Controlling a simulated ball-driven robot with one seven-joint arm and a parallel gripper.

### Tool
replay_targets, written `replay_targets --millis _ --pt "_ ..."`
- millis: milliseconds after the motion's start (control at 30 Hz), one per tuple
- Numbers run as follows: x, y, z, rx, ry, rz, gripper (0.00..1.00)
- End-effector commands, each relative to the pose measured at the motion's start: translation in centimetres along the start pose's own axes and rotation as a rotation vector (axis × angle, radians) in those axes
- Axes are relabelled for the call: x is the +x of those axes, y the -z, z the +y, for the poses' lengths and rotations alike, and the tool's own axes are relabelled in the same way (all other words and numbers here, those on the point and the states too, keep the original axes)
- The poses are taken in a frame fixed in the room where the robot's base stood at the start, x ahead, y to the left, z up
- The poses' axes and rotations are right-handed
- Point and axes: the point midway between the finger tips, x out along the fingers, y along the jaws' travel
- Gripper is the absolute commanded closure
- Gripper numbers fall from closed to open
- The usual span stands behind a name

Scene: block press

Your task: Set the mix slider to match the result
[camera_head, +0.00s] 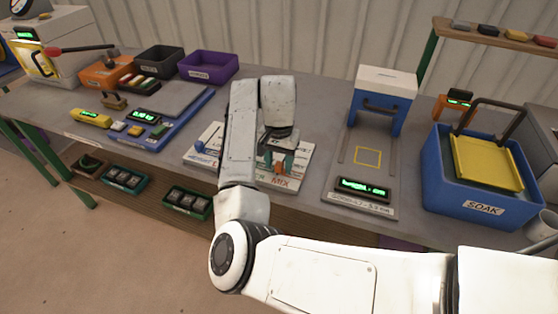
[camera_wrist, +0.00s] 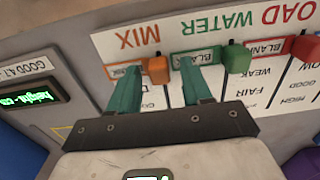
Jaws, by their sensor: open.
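The white slider board (camera_head: 203,150) lies flat on the bench, partly hidden by my arm in the head view. In the wrist view the orange mix slider knob (camera_wrist: 158,69) is at the BLANK end of its column, beside the orange MIX lettering (camera_wrist: 139,36). My gripper (camera_wrist: 171,72) is open, its two teal fingers pointing at the board. The orange knob appears between the fingers; contact cannot be told. The green water knob (camera_wrist: 237,58) is just right of the right finger. The press display (camera_head: 363,188) is lit green; its wording, starting "height", is only partly readable.
The blue press (camera_head: 383,112) with a white top stands right of the board. A blue SOAK tub (camera_head: 448,190) is further right. The red load knob (camera_wrist: 306,47) is beyond the green one. A blue tray (camera_head: 195,108) with a scale stands left of the board.

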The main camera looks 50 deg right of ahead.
Motion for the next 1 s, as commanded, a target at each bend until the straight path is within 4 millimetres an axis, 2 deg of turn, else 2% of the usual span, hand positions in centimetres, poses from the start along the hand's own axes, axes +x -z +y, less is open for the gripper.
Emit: replay_targets --millis 300,800,1000 --pt "0.23 0.00 0.01 0.001 0.000 0.000 0.52" --pt "0.19 0.00 0.00 0.000 0.000 0.000 1.00" --pt "0.18 0.00 -0.01 0.000 0.000 0.000 1.00"
